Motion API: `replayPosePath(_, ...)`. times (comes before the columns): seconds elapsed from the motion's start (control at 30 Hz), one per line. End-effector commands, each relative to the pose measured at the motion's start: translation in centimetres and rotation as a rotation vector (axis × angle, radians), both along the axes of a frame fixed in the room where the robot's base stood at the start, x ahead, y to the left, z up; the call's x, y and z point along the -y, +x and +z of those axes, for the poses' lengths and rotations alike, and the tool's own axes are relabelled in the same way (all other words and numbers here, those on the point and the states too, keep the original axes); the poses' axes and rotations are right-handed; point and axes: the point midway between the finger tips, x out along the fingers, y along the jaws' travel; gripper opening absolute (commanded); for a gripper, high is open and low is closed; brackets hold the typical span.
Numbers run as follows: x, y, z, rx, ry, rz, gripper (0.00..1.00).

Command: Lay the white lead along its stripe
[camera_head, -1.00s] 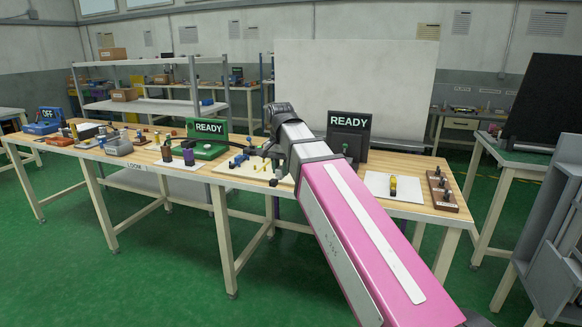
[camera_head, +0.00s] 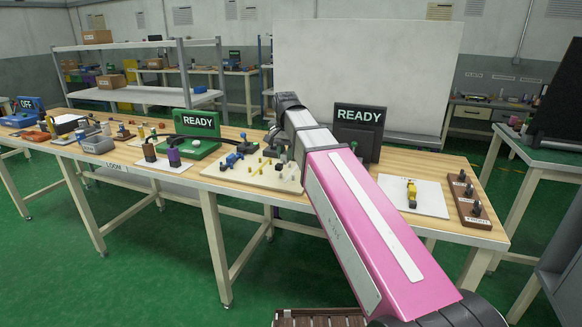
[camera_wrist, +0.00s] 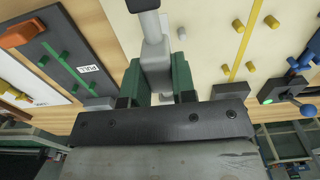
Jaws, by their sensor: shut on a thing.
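In the wrist view my gripper (camera_wrist: 158,78) has its two green fingers shut on a light grey-white block (camera_wrist: 155,62), which looks like the end piece of the white lead. A darker grey piece (camera_wrist: 142,5) shows beyond it at the top edge. Below lies a cream board (camera_wrist: 210,50) with a yellow stripe (camera_wrist: 244,40), yellow pegs and a grey peg (camera_wrist: 182,33).
A blue clamp (camera_head: 232,160) sits at the board's left; its blue-knobbed lever (camera_wrist: 300,100) shows right in the wrist view. A dark panel with green pegs (camera_wrist: 62,55) lies left there. A black READY screen (camera_head: 358,130) stands behind the arm, a green READY unit (camera_head: 197,130) to the left.

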Motion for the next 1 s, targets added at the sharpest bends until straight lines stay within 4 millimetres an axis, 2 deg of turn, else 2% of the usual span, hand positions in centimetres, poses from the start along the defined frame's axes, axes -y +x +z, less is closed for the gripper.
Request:
replayPosePath(0.03, 0.2, 1.3, -0.6, -0.001, -0.001, -0.001, 0.0)
replayPosePath(0.1, 0.6, 2.7, -1.4, -0.001, -0.001, -0.002, 0.0)
replayPosePath(0.33, 1.5, 5.8, -3.5, -0.001, 0.0, 0.0, 0.0)
replayPosePath(0.57, 1.7, 6.2, -4.4, 0.0, 0.0, 0.0, 0.0)
replayPosePath(0.83, 1.7, 6.2, -7.6, 0.0, 0.0, 0.0, 0.0)
replayPosePath(1.0, 1.7, 6.2, -7.9, 0.001, 0.001, 0.0, 0.0)
